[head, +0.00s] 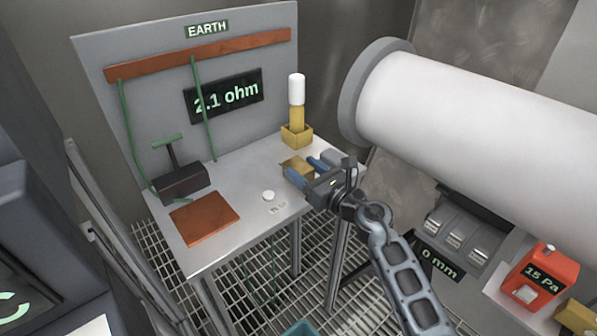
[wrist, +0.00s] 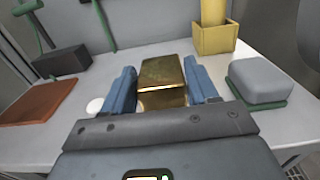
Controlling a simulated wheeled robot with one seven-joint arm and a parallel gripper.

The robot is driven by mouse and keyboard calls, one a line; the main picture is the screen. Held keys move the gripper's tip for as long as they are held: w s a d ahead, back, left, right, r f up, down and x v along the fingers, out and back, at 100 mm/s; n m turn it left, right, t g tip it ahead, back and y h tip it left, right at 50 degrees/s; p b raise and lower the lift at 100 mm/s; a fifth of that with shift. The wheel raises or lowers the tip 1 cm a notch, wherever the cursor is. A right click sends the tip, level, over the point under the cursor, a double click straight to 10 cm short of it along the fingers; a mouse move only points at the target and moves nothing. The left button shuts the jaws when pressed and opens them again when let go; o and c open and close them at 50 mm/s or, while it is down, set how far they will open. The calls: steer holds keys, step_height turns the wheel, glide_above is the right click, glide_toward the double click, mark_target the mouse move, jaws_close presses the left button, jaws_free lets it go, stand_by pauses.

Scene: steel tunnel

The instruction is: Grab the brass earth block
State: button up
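The brass earth block (wrist: 162,75) is a shiny gold-coloured block on the steel table. In the head view it (head: 295,163) sits near the table's right side, at my gripper's fingers. My gripper (head: 306,170) reaches in low from the right. The block's lower part is hidden behind the gripper body.
A yellow socket (head: 297,135) with a white-topped post stands behind the block. A grey rounded block (wrist: 259,80) lies close to the right finger. A white knob (head: 268,196), copper plate (head: 204,218) and black T-handled block (head: 180,184) lie left. A large white cylinder (head: 470,110) hangs at right.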

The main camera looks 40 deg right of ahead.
steer(key=c, duration=0.9)
steer(key=shift+r, duration=0.1)
